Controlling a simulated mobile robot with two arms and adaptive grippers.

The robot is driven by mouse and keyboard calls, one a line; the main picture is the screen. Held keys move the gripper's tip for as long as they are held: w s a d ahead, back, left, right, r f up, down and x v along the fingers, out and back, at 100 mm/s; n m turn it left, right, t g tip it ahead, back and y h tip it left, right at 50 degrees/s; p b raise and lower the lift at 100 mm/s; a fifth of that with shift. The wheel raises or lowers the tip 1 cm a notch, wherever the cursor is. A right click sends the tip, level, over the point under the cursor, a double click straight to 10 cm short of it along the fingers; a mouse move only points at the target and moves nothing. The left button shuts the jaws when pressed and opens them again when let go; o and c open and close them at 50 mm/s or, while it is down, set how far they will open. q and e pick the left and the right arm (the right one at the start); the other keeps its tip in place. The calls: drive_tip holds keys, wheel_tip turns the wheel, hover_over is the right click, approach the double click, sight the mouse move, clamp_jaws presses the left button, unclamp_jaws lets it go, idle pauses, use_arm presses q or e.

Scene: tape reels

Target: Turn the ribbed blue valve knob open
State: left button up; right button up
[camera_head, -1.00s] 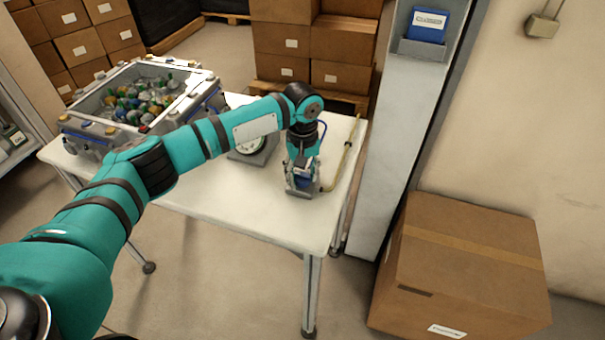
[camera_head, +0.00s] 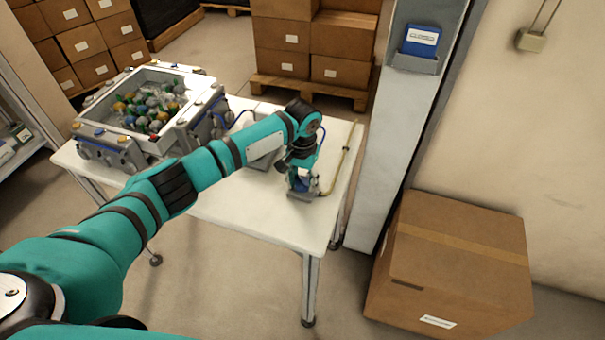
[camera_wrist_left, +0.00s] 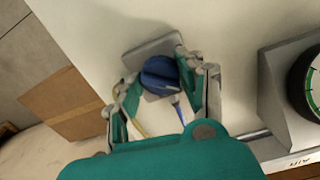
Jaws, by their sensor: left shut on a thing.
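The ribbed blue valve knob (camera_wrist_left: 160,76) sits on a grey base (camera_wrist_left: 150,46) on the white table, seen in the left wrist view. In the head view the knob (camera_head: 298,184) is partly hidden by my left gripper (camera_head: 300,176) and wrist above it. In the wrist view my left gripper (camera_wrist_left: 163,88) has its fingers on both sides of the knob and is shut on it. A yellowish hose runs from near the valve. My right gripper is not in view.
The white table (camera_head: 235,205) also carries a grey gauge box (camera_wrist_left: 290,90) and a bin (camera_head: 130,120) of colourful pieces. A large cardboard box (camera_head: 450,260) stands on the floor at right, near a pale column (camera_head: 395,150).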

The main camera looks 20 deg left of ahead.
sight(303, 181)
use_arm(q)
drive_tip(key=m+p, duration=0.1)
drive_tip(key=m, duration=0.3)
drive_tip(key=shift+r+m+p, duration=0.1)
drive_tip(key=shift+m+p, duration=0.2)
drive_tip(key=shift+p, duration=0.1)
drive_tip(key=m+p, duration=0.1)
drive_tip(key=m, duration=0.4)
drive_tip(key=shift+m, duration=0.3)
drive_tip(key=o, duration=1.2)
wheel_tip(303, 181, up, 12)
drive_tip(key=shift+f, duration=0.1)
